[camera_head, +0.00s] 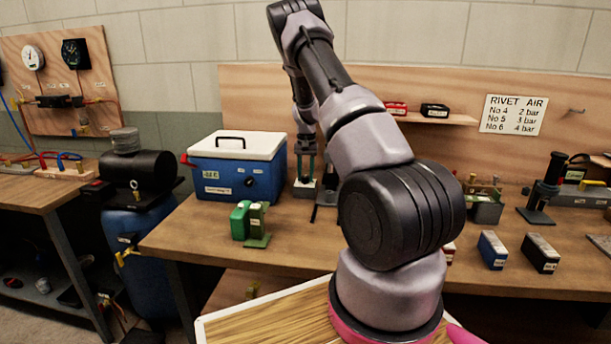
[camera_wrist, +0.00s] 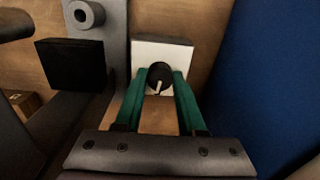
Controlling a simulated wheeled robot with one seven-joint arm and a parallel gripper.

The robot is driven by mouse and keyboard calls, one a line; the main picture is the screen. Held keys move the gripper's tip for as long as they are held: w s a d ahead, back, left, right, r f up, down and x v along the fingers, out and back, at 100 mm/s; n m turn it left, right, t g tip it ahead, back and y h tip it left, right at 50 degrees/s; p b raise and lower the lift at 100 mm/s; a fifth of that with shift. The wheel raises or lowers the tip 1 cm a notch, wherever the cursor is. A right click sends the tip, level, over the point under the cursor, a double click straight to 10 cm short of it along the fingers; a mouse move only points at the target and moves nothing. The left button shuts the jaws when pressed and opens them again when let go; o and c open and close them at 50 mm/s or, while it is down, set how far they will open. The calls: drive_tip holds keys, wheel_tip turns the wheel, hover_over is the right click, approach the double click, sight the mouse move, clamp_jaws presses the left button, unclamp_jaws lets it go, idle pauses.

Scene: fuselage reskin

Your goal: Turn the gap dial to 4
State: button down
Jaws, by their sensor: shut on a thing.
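The gap dial (camera_wrist: 158,76) is a small black round knob with a pale pointer mark, in front of a white block or plate in the wrist view. The pointer slants downward. The numbers around it cannot be read. My gripper (camera_wrist: 160,82) has green fingers, one on each side of the knob, and is shut on it. In the head view my gripper (camera_head: 305,176) reaches down to a small white block (camera_head: 304,188) on the bench, right of the blue cooler. The knob itself is hidden there.
The blue cooler (camera_head: 262,184) stands close on the left in the head view; its blue wall (camera_wrist: 262,80) is right of my gripper in the wrist view. A grey upright with a black block (camera_wrist: 72,65) is close on the left there. Green blocks (camera_head: 240,220) stand in front.

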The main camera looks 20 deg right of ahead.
sight(306, 176)
drive_tip(key=m, duration=1)
drive_tip(key=shift+m, duration=0.3)
idle(0.4)
drive_tip(key=c, duration=0.5)
unclamp_jaws()
wheel_tip(306, 176, up, 11)
drive_tip(key=shift+s+f, duration=0.1)
